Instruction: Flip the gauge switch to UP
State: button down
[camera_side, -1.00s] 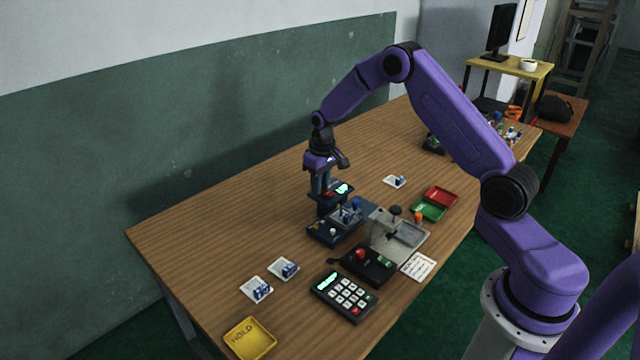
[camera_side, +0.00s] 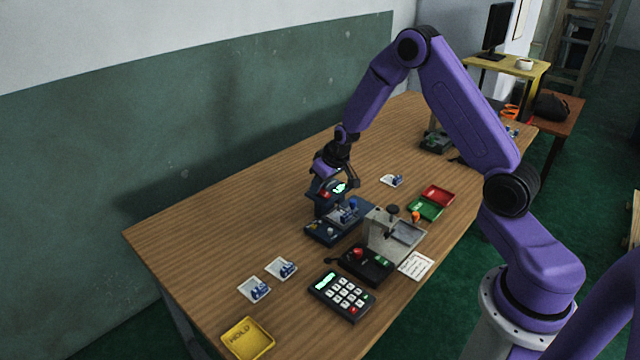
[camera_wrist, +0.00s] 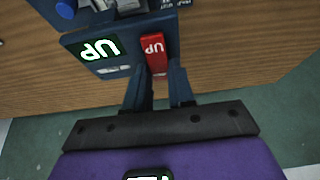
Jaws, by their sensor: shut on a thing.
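The gauge (camera_side: 326,208) is a dark blue device standing on the table, and its upper head (camera_wrist: 106,62) fills the top of the wrist view. A lit green display (camera_wrist: 100,48) on the head reads UP. Beside it is a red switch (camera_wrist: 154,48) with UP lettered on it in white. My gripper (camera_wrist: 158,84) is at the head, its two dark fingers on either side of the switch's near end and shut on it. In the side view my gripper (camera_side: 332,180) is tilted over the gauge head and partly covers it.
A grey fixture (camera_side: 380,232), a black box with a red button (camera_side: 367,264) and a keypad (camera_side: 341,296) stand close to the gauge. Red (camera_side: 438,196) and green (camera_side: 426,209) trays lie to the right, a yellow HOLD tray (camera_side: 247,339) at the front. The table's left side is clear.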

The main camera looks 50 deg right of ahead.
jog(key=c, duration=1)
grip_release()
jog(key=shift+o, duration=0.2)
jog(key=shift+r, duration=0.1)
jog(key=v, duration=1.7)
jog(key=shift+s+a+r, duration=0.1)
jog(key=shift+a, duration=0.05)
